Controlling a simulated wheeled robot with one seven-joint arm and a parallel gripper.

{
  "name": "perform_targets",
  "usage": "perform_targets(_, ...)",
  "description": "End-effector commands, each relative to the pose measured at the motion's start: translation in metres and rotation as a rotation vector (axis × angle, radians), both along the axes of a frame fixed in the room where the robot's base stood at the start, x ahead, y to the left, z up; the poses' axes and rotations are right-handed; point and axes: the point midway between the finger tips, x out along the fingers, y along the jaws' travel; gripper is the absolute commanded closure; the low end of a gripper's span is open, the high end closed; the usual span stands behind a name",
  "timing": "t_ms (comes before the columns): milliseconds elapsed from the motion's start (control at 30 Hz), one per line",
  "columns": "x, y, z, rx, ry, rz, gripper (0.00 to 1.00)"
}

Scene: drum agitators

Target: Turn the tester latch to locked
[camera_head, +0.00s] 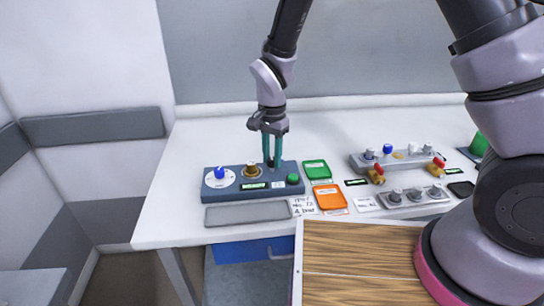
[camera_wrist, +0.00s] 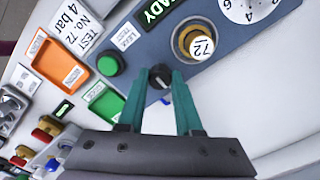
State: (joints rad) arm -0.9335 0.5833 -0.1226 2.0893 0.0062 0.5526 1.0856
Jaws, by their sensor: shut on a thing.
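The tester is a blue-grey box (camera_head: 225,188) on the left part of the white table. In the wrist view its panel (camera_wrist: 215,62) carries a small black latch knob (camera_wrist: 160,76) with a white mark. My gripper (camera_head: 271,160) points down at the back right of the tester. In the wrist view the teal fingers of my gripper (camera_wrist: 161,88) stand on both sides of the black knob and are shut on it. The fingers partly hide the knob, and I cannot read which position it is in.
Beside the knob are a green button (camera_head: 293,178), a brass fitting marked 72 (camera_wrist: 196,42) and a white dial with a blue knob (camera_head: 219,173). Green (camera_head: 316,169) and orange (camera_head: 329,197) trays lie to the right. A valve manifold (camera_head: 398,157) stands further right.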

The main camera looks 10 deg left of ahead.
Motion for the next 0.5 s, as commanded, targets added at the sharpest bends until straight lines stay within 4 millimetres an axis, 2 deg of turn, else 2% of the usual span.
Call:
perform_targets(267, 0.0, 0.0001, 0.0004, 0.001, 0.0, 0.088, 1.0)
perform_targets(500, 0.0001, 0.0002, 0.0005, 0.001, 0.0, 0.273, 1.0)
